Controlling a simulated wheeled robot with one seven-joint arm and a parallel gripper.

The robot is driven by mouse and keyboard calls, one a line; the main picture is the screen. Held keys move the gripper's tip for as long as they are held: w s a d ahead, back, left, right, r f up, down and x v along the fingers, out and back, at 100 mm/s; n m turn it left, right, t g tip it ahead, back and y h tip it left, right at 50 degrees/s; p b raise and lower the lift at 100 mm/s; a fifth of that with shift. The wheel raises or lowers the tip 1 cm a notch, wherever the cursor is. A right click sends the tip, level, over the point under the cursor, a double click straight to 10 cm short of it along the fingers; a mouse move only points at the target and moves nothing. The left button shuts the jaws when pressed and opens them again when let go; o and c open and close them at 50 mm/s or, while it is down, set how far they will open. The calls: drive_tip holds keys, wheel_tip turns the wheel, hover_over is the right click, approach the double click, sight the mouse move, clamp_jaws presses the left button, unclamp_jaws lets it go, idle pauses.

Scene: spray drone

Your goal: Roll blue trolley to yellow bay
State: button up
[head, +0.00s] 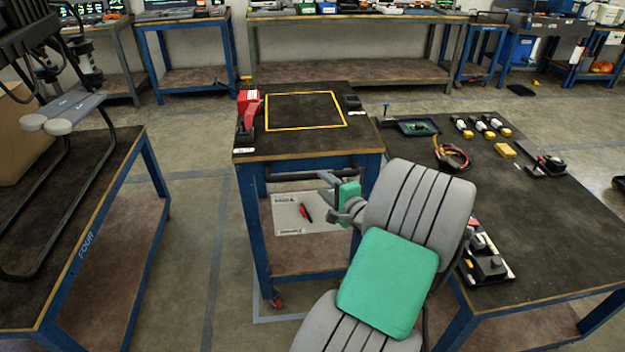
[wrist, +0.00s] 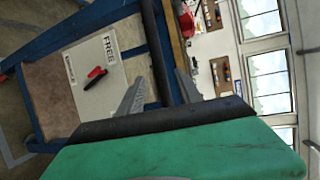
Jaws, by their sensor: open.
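The blue trolley (head: 250,205) stands in the middle of the head view, with a dark top outlined by a yellow square. A dark handle bar (head: 290,174) runs along its near side. My gripper (head: 335,192) is open at the right part of this handle. In the wrist view the handle bar (wrist: 155,40) runs between the two open fingers of my gripper (wrist: 158,92). Whether the fingers touch it I cannot tell. No yellow bay on the floor can be made out.
A red device (head: 249,115) sits on the trolley top's left edge. A white panel (head: 292,212) with a red tool hangs below the handle. A table (head: 560,220) stands close on the right, and a bench (head: 105,185) on the left. Floor (head: 195,215) is clear left of the trolley.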

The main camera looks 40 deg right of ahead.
sight(315, 178)
drive_tip(key=x, duration=0.6)
drive_tip(key=shift+w+a, duration=0.15)
drive_tip(key=shift+w, duration=0.25)
clamp_jaws()
idle(0.9)
